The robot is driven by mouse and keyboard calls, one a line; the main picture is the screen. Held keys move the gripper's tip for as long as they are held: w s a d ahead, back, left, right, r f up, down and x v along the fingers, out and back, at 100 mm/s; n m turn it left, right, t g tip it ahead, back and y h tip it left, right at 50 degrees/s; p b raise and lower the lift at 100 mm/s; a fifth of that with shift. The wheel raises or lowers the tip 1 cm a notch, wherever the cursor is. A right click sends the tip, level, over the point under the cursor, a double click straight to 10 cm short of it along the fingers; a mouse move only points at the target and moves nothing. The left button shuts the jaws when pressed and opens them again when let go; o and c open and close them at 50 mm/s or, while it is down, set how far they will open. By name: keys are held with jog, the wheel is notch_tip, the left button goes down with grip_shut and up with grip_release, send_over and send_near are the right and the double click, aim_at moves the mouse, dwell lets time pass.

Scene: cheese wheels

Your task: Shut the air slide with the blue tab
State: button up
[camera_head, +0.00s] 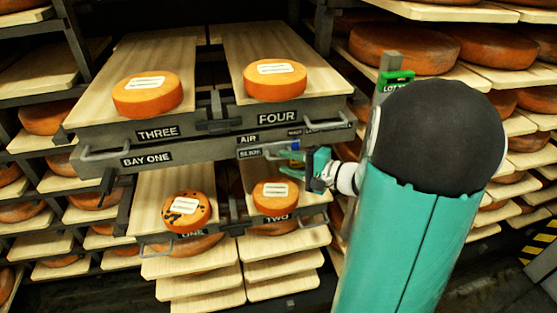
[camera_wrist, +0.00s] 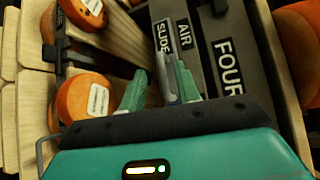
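The air slide (camera_head: 272,150) is a grey piece on the front of the rack, beside the AIR and SLIDE labels. Its small blue tab (camera_head: 295,145) shows just above my gripper (camera_head: 285,163). In the wrist view my gripper (camera_wrist: 160,84) has its two green fingers apart. A grey bar of the slide (camera_wrist: 165,72) reaches down between them, close to the right finger. I cannot tell whether they touch. The blue tab cannot be made out in the wrist view.
Cheese wheels stand on boards THREE (camera_head: 148,95) and FOUR (camera_head: 275,80) above, and ONE (camera_head: 187,210) and TWO (camera_head: 275,194) below. Metal handles (camera_head: 98,152) jut from the rack front. A green-tagged post (camera_head: 397,78) stands right, beside my arm.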

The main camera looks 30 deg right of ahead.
jog(key=v, duration=0.9)
jog(key=shift+s+d, duration=0.2)
jog(key=shift+s, duration=0.15)
jog(key=s+a+n+g, duration=0.2)
jog(key=a+n+g, duration=0.25)
jog(key=a, duration=0.45)
jog(key=s+a+n+g, duration=0.25)
jog(key=a+g, duration=0.25)
jog(key=a, duration=0.4)
jog(key=s+a+r+n+h, duration=0.4)
jog(key=r+n+h, duration=0.1)
jog(key=h, duration=0.3)
jog(key=shift+s+a+n+t, duration=0.2)
jog(key=shift+n+t, duration=0.15)
jog(key=shift+n, duration=0.55)
